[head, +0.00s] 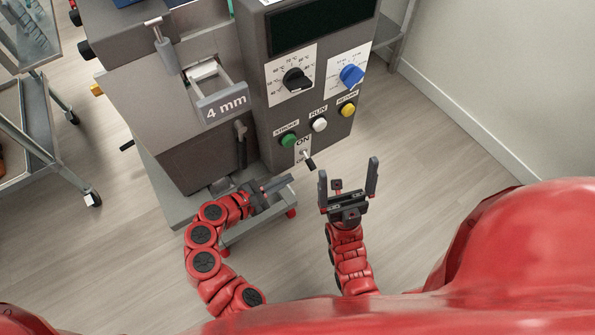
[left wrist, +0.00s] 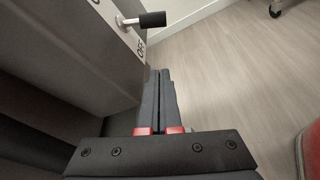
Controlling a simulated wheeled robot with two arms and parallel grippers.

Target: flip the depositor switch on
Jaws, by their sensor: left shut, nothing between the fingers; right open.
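The depositor switch (head: 307,160) is a small lever with a black tip low on the depositor's front panel, below a label reading ON. In the left wrist view the switch (left wrist: 150,20) sticks out from the panel above a label that reads OFF. My left gripper (head: 290,180) is shut and empty, just below and left of the switch in the head view. In the left wrist view its closed fingers (left wrist: 160,75) are below the switch and apart from it. My right gripper (head: 347,175) is open and empty, to the right of the switch, its fingers pointing up.
Above the switch are a green button (head: 288,141), a white button (head: 320,125), a yellow button (head: 348,110), a black knob (head: 296,79) and a blue knob (head: 352,75). A wheeled cart (head: 60,135) stands at left. Open floor (head: 440,170) lies right.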

